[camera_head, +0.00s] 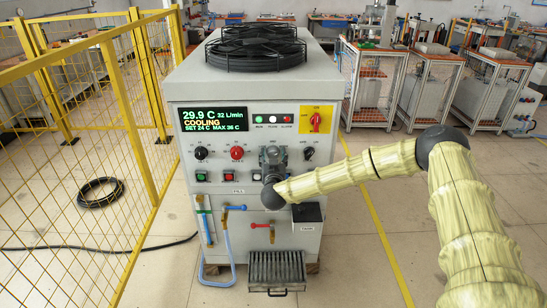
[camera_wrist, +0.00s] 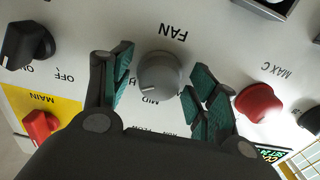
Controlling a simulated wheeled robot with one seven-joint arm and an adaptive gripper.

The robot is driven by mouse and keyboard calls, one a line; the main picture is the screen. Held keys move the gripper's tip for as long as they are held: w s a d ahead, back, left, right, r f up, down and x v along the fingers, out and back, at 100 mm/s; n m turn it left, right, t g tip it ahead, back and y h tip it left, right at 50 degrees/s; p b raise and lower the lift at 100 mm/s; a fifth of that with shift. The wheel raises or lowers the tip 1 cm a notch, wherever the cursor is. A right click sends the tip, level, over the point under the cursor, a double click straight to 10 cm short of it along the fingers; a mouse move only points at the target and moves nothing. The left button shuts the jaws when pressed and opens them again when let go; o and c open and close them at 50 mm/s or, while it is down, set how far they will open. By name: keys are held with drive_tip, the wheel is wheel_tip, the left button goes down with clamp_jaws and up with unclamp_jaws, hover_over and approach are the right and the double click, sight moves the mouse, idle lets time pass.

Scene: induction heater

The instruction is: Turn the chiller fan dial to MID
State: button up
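The chiller (camera_head: 250,100) is a white cabinet in front of me, with knobs on its front panel. In the wrist view, which shows the panel upside down, the grey fan dial (camera_wrist: 160,72) sits below the FAN label. MID is lettered just under it, partly covered, with part of an H at its left. My gripper (camera_wrist: 160,85) is open, one green-padded finger on each side of the dial, with gaps between pads and dial. In the head view my gripper (camera_head: 272,155) is at the panel and hides the dial.
A red MAX C knob (camera_wrist: 258,103) and a black ON/OFF knob (camera_wrist: 26,45) flank the dial in the wrist view. The red main switch (camera_head: 316,120) is on a yellow plate. The display (camera_head: 213,118) reads COOLING. A yellow fence (camera_head: 145,110) stands at the left.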

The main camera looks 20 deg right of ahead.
drive_tip(key=c, duration=0.8)
drive_tip(key=shift+r, duration=0.15)
drive_tip(key=shift+r+n+p, duration=0.15)
drive_tip(key=shift+n+p, duration=0.3)
drive_tip(key=shift+n, duration=0.55)
drive_tip(key=shift+n+p, duration=0.45)
drive_tip(key=shift+n, duration=1.65)
drive_tip(key=shift+n+b, duration=0.35)
drive_tip(key=shift+n, duration=2.35)
drive_tip(key=shift+d, duration=0.1)
